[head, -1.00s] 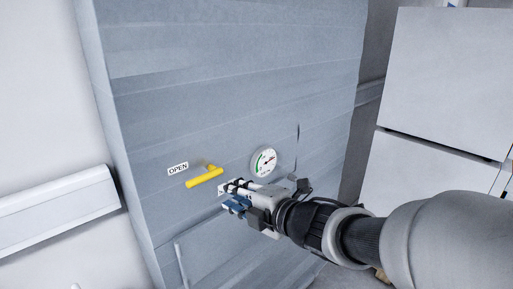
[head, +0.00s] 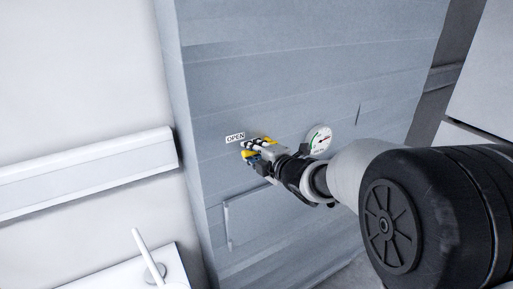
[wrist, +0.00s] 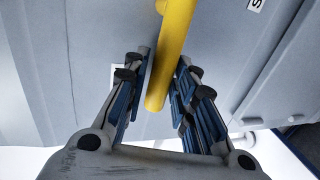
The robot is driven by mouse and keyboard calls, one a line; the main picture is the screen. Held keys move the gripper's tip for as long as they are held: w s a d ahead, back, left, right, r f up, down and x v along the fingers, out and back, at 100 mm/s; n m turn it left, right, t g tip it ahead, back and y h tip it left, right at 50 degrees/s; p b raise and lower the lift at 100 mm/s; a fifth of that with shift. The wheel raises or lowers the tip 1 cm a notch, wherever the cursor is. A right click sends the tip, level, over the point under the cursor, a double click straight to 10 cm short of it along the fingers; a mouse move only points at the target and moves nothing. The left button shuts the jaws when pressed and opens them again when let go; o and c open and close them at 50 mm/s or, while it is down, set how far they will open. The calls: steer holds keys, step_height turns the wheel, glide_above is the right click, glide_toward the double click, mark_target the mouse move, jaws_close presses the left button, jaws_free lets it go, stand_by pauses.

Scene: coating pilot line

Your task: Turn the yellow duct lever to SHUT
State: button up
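The yellow duct lever (head: 247,154) sits on the grey panelled duct face, just below the OPEN label (head: 235,138). My gripper (head: 254,150) is at the lever and covers much of it in the head view. In the wrist view the lever (wrist: 172,45) runs down between the two fingers of my gripper (wrist: 162,62), its free end between the blue pads. The fingers stand one on each side, with narrow gaps near the lever's end; firm contact does not show. A label with an S (wrist: 256,4) shows at the wrist view's top edge. The SHUT label is hidden in the head view.
A round gauge (head: 319,139) is on the duct face right of my gripper. A panel outline (head: 262,212) lies below. A white rail (head: 85,172) runs along the left wall, and a white surface with an upright handle (head: 146,255) is at lower left.

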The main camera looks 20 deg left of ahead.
steer(key=shift+w+a, duration=0.2)
steer(key=shift+c, duration=0.4)
jaws_close()
steer(key=shift+f, duration=0.1)
